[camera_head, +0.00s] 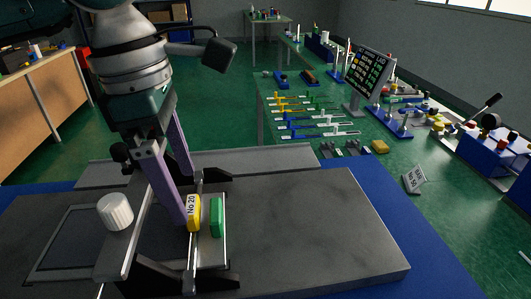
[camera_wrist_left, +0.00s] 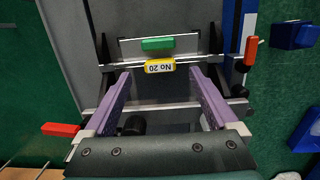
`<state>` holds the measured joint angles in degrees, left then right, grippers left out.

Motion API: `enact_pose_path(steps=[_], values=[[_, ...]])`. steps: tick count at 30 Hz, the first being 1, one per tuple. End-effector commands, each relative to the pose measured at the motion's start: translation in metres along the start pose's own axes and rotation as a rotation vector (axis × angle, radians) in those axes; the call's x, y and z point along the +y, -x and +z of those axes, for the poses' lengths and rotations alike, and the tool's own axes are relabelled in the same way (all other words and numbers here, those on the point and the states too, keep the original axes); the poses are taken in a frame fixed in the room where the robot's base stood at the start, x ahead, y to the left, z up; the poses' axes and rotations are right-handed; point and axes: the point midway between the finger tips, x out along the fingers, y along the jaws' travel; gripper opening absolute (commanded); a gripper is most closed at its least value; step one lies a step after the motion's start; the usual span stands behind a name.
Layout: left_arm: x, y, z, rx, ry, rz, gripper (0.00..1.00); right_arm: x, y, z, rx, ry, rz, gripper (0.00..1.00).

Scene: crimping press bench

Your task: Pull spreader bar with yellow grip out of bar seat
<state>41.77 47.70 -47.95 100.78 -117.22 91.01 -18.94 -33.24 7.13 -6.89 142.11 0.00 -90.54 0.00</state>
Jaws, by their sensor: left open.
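The spreader bar's yellow grip (camera_head: 194,213), labelled No 20, sits on a thin metal bar above the dark press plate. In the left wrist view the yellow grip (camera_wrist_left: 160,66) is just past and between my fingertips. The bar's ends rest at black brackets (camera_head: 205,176) that look like the bar seat. My left gripper (camera_head: 183,201) is open, its two purple fingers pointing down beside the yellow grip. In the left wrist view my left gripper (camera_wrist_left: 160,72) shows a clear gap between the fingers. I cannot tell whether either finger touches the grip. My right gripper is not in view.
A green grip (camera_head: 217,217) is close behind the yellow one. A white knob (camera_head: 115,211) stands to the left. The dark plate (camera_head: 340,235) is bare at right. A farther green bench holds several coloured bars (camera_head: 310,125) and a display board (camera_head: 368,72).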

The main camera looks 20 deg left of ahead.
Motion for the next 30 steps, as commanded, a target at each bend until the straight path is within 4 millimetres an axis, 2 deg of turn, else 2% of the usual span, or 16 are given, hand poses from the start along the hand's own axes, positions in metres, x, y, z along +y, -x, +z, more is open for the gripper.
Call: enact_pose_path(steps=[2,6,14,30], values=[[-0.002,-0.011,0.0,0.003,0.001,-0.006,0.93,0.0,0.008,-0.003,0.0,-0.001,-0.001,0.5],[-0.001,-0.029,0.001,-0.001,0.001,-0.003,0.93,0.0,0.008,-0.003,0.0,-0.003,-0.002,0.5],[0.0,-0.033,0.001,-0.001,-0.001,-0.001,0.93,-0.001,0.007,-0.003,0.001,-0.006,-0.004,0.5],[0.0,-0.032,0.001,-0.002,0.0,-0.001,0.32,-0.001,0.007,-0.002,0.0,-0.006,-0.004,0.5]])
